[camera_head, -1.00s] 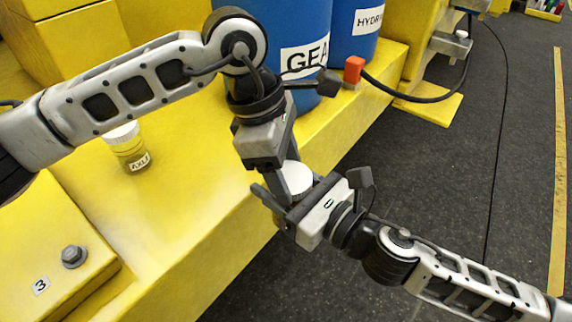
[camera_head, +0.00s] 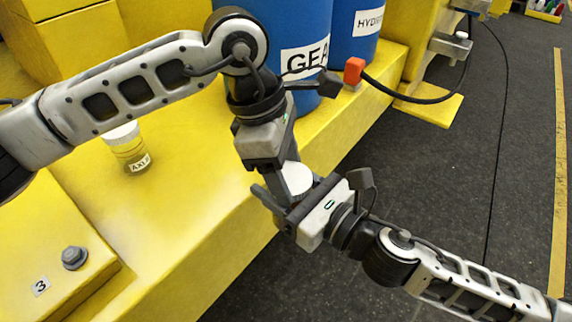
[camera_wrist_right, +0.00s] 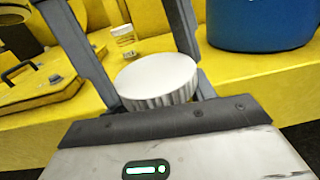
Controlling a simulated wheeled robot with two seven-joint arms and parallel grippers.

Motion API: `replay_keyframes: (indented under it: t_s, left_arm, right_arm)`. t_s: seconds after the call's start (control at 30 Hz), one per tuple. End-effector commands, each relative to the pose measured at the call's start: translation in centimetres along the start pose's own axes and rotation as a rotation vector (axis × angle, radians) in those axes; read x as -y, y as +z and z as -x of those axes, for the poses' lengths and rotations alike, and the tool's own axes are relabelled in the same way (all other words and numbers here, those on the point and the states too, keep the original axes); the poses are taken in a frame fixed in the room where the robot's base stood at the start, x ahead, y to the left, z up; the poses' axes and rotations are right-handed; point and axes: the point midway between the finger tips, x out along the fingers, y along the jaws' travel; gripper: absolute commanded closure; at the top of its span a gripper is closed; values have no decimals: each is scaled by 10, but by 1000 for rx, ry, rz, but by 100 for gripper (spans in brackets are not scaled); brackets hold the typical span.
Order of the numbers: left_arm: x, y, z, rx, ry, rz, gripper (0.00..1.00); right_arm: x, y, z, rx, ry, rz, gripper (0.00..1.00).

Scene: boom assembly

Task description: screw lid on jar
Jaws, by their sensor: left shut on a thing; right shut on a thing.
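A white lid (camera_head: 298,179) with ribbed sides sits between my two grippers. It also shows large in the right wrist view (camera_wrist_right: 157,78). My left gripper (camera_head: 292,183) reaches down from above, shut on the lid, with its fingers along the lid's sides. My right gripper (camera_head: 283,208) comes in from the lower right, shut just below the lid. The jar in it is hidden by the lid and the grippers, so I cannot tell how the lid sits on it. The right gripper's palm edge fills the bottom of the right wrist view.
A small labelled jar (camera_head: 130,153) with a pale top stands on the yellow deck (camera_head: 200,195). Blue drums (camera_head: 300,25) stand behind my left gripper. A red-ended hose (camera_head: 354,70) and a bolt (camera_head: 74,257) are nearby. Dark floor lies right of the deck.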

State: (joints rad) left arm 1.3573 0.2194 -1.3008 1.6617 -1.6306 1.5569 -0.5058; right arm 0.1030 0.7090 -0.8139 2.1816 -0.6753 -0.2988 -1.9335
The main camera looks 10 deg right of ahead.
Motion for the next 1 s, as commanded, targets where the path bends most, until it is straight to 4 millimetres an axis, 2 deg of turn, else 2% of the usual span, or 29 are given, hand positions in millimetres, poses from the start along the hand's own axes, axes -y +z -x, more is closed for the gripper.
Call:
replay_keyframes:
  t_s: [0.9,0.93,0.97,1.0]
  left_arm:
    - [0,-4,-11,-7,1,6,60]
    - [0,-4,-11,-7,1,6,37]
    - [0,-4,-11,-7,0,6,32]
    - [1,-4,-11,-7,0,6,32]
  right_arm:
    - [0,6,-1,14,3,-2,87]
    - [0,6,-1,15,3,-2,87]
    - [0,6,-1,15,3,-2,87]
    - [0,6,-1,15,3,-2,87]
